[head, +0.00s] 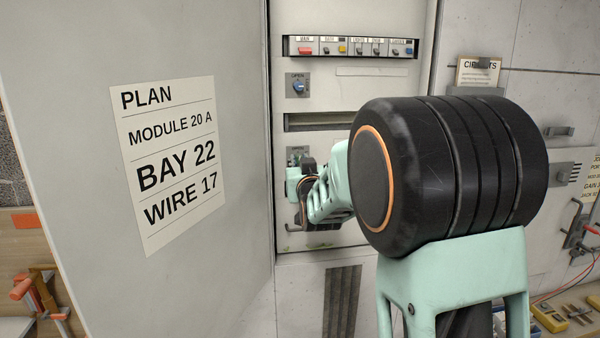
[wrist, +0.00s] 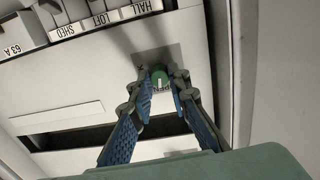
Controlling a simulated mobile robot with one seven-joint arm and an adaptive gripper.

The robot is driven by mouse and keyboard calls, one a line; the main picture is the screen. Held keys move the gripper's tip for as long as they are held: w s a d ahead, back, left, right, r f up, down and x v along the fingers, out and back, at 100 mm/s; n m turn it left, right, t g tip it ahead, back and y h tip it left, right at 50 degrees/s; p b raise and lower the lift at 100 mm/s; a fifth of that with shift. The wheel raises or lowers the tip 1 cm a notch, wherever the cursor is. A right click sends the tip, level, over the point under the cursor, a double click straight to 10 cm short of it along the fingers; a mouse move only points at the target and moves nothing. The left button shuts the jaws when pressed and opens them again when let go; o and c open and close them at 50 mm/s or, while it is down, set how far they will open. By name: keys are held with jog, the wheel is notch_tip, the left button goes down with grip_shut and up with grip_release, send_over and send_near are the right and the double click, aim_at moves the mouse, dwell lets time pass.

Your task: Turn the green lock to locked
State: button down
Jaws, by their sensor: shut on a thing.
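The green lock (wrist: 159,82) is a small round knob with a pale mark, seen between my fingers in the wrist view. It sits on a grey plate on the cabinet's panel. A label by the knob is too small and partly covered to read surely. My gripper (wrist: 159,74) is shut on the knob, one blue-padded finger on each side. In the head view my arm reaches in to the panel's lower left and hides most of the green lock.
A blue lock (head: 299,87) marked OPEN sits higher on the panel, under a row of breakers (head: 350,47). A dark slot (head: 312,122) lies between the locks. The open cabinet door (head: 235,215) bears a plan sheet (head: 168,160) and stands close left of my arm.

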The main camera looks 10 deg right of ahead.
jog(key=shift+m+y+b, duration=0.3)
jog(key=shift+m+b, duration=7.3)
jog(key=shift+b, duration=2.25)
jog(key=c, duration=1.8)
grip_release()
jog(key=shift+r, duration=0.25)
